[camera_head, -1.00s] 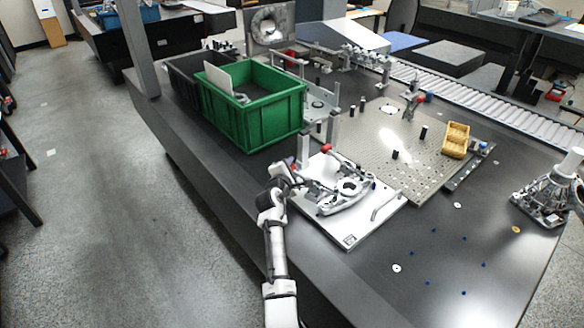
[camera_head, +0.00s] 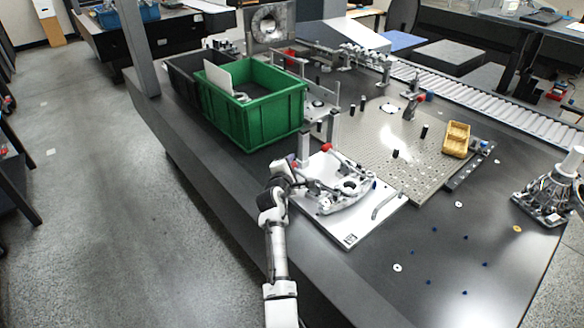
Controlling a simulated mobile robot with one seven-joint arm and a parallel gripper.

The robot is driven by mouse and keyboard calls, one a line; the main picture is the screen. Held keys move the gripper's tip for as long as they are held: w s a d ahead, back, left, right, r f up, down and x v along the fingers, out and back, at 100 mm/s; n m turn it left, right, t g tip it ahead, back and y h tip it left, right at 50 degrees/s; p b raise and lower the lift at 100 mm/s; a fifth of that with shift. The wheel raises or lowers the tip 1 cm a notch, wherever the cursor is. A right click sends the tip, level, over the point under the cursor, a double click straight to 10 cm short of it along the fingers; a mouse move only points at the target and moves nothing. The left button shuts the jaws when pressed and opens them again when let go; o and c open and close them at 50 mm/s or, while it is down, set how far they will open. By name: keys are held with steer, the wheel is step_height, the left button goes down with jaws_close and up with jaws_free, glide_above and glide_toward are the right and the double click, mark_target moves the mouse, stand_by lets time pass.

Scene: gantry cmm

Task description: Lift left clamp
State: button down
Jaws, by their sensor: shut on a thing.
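A white fixture plate (camera_head: 352,238) lies on the dark table and bears a grey metal bracket-like part (camera_head: 350,188). The left clamp (camera_head: 300,166) is at the plate's left edge, small and partly hidden by my arm. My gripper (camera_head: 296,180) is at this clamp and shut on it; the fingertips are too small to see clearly. Another clamp with a red tip (camera_head: 326,148) stands at the back of the plate.
A green bin (camera_head: 252,115) stands behind the plate, with a black bin (camera_head: 185,82) beside it. A perforated metal plate (camera_head: 420,165) with black posts and a yellow tray (camera_head: 456,139) lies to the right.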

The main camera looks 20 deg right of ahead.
steer(key=shift+s+d+r+m+t+b, duration=0.15)
steer(key=shift+r+m+t+b, duration=0.1)
steer(key=shift+r+m+b, duration=0.25)
steer(key=shift+s+d+r+m+t+b, duration=0.15)
steer(key=shift+r+m+t, duration=0.15)
steer(key=shift+r, duration=0.4)
steer(key=s+d+r+m+t+h+b, duration=0.2)
steer(key=s+d+r+m+b, duration=0.1)
steer(key=m+b, duration=0.6)
steer(key=shift+s+r+h+b, duration=0.35)
steer(key=shift+s+r+h, duration=0.05)
steer(key=shift+s+r, duration=0.4)
steer(key=shift+d, duration=0.15)
steer(key=c, duration=1.6)
jaws_free()
steer(key=shift+d, duration=0.1)
steer(key=o, duration=0.4)
steer(key=shift+s, duration=0.1)
steer(key=shift+o, duration=0.2)
